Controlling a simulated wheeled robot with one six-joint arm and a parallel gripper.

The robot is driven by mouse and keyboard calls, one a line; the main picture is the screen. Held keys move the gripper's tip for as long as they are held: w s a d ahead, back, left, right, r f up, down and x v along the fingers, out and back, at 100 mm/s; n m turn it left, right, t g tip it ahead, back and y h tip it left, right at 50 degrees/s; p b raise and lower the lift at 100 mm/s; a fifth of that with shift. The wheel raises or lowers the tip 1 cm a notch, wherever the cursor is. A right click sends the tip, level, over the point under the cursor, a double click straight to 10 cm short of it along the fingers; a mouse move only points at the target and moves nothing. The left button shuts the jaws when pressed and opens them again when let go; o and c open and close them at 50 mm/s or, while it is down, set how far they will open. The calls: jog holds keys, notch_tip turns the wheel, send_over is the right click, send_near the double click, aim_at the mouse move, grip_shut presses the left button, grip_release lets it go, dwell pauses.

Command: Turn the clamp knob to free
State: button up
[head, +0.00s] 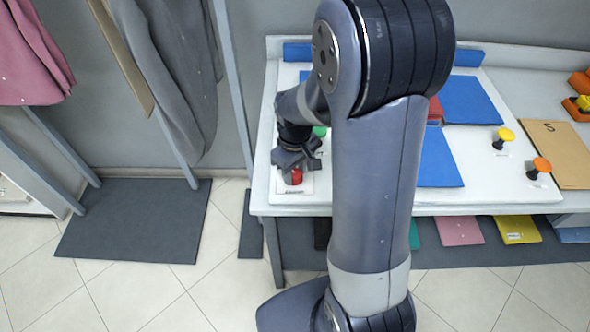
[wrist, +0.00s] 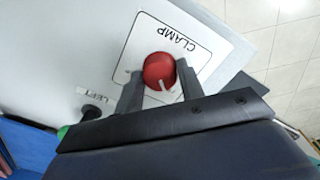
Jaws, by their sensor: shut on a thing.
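The red clamp knob (wrist: 159,68) is round, with a white pointer line on its lower part in the wrist view. It sits on a white plate (wrist: 190,46) marked CLAMP. My gripper (wrist: 160,76) has one finger on each side of the knob and is shut on it. In the head view the red knob (head: 296,176) shows near the table's front left corner, partly under my gripper (head: 295,165). Any marks at the knob's turn positions are too small to read or hidden.
A green knob (head: 319,131) is behind my gripper. Yellow (head: 505,136) and orange (head: 541,165) knobs stand at the white table's (head: 495,190) right. Hanging clothes (head: 175,70) are at the left.

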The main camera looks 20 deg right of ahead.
aim_at(295, 173)
dwell(0.3)
jog(key=o, duration=1)
notch_tip(295, 173, up, 11)
jog(key=shift+f, duration=0.1)
jog(key=shift+f, duration=0.1)
notch_tip(295, 173, down, 11)
jog(key=shift+r, duration=0.2)
dwell(0.4)
dwell(0.3)
